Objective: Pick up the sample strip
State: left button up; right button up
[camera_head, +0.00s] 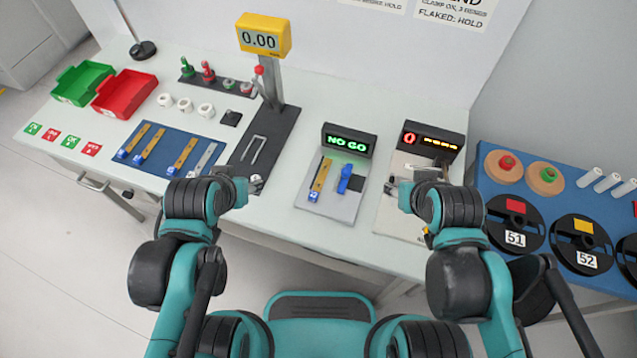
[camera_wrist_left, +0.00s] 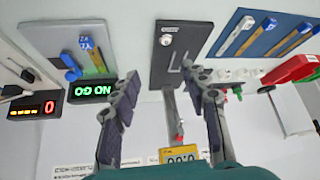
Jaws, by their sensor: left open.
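Several strips lie side by side on a blue mat (camera_head: 163,137), most yellow with blue ends and one grey strip (camera_head: 206,156) at its right edge. Another yellow strip (camera_head: 321,175) with a blue end lies on the NO GO plate. I cannot tell which is the sample strip. The mat (camera_wrist_left: 284,19) and its strips also show in the left wrist view. My left gripper (camera_head: 246,185) is open and empty, above the dark stand plate's front end; its parted fingers show in the left wrist view (camera_wrist_left: 165,75). My right gripper (camera_head: 398,190) is over the right-hand plate; its jaws are unclear.
A dark stand (camera_head: 276,112) carries a yellow 0.00 display (camera_head: 264,36). The NO GO box (camera_head: 348,140) and a red-digit box (camera_head: 432,141) stand to the right. Green (camera_head: 82,82) and red (camera_head: 125,94) trays sit back left. A blue table (camera_head: 552,222) holds reels at right.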

pick_arm(q)
jog(key=m+g+p, duration=0.3)
jog(key=g+p, duration=0.4)
jog(key=p, duration=0.2)
send_near(314, 195)
jog(key=shift+w+a+f, duration=0.1)
jog(key=shift+w+a, duration=0.2)
jog(key=shift+a, duration=0.2)
jog(key=shift+d+f+m, duration=0.2)
jog(key=shift+f+m, duration=0.1)
jog(key=shift+f, duration=0.25)
jog(key=f+b, duration=0.1)
jog(key=f, duration=0.1)
jog(key=f+b, duration=0.1)
jog(key=f, duration=0.2)
jog(key=f+b, duration=0.1)
jog(key=f, duration=0.1)
jog(key=shift+s+d+f, duration=0.2)
jog(key=shift+s+d, duration=0.05)
grip_shut()
